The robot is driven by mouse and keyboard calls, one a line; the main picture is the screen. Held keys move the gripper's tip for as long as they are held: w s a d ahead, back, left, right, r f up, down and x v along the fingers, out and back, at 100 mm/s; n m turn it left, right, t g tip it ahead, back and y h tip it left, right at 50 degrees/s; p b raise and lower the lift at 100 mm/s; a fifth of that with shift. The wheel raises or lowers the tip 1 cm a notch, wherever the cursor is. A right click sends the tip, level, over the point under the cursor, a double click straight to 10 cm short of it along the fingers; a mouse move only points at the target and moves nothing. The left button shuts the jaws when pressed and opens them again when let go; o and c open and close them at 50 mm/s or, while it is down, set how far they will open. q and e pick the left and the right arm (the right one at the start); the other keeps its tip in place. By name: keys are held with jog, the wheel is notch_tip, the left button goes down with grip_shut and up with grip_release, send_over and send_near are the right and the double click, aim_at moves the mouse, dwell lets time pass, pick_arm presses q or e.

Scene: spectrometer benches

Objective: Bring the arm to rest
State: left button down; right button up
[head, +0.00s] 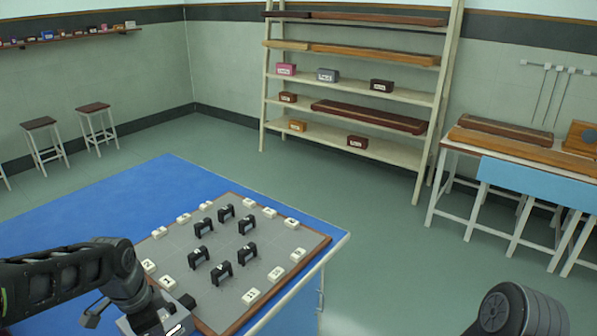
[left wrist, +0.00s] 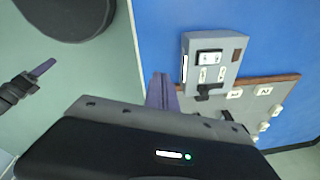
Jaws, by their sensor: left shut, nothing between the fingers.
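My left arm comes in from the left in the head view and bends down at the near left corner of the grey board (head: 228,262). My left gripper (left wrist: 162,90) shows in the left wrist view as purple fingers, shut and empty. It is beside a grey box (left wrist: 212,62) with white labels and a dark lever; I cannot tell the gap. The box also shows in the head view (head: 150,324), partly hidden by my arm. My right gripper (left wrist: 43,68) appears at the left of the wrist view, small, with a purple tip; its opening is unclear.
The board on the blue table (head: 80,208) carries several black arches (head: 221,272) and white labelled blocks (head: 251,296). A shelf rack (head: 350,88), a bench (head: 520,165) and stools (head: 94,108) stand farther back. Open floor (head: 400,270) lies right of the table.

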pick_arm(q)
jog(key=w+d+f+n+t, duration=0.1)
jog(key=d+f+n, duration=0.1)
jog(key=w+d+f+n+h, duration=0.1)
jog(key=d+f+n, duration=0.1)
jog(key=d+f, duration=0.1)
jog(key=w+d+f+n+t+h, duration=0.1)
jog(key=w+d+f+n, duration=0.1)
jog(key=d+f, duration=0.1)
jog(key=shift+d+f+t, duration=0.2)
jog(key=shift+f+t, duration=0.05)
jog(key=shift+t, duration=0.05)
jog(key=s+d+f+n+h, duration=0.1)
jog(key=s+d+f+n, duration=0.3)
jog(key=d+f, duration=0.4)
jog(key=s+d+f+n+g, duration=0.1)
jog(key=s+d+f+g, duration=0.1)
jog(key=s+f, duration=0.5)
jog(key=s+d+f+n+g, duration=0.1)
jog(key=s+d+f, duration=0.4)
jog(key=s, duration=0.7)
jog(key=shift+d+f+g+h, duration=0.3)
jog(key=shift+f+g, duration=0.2)
jog(key=shift+f, duration=0.4)
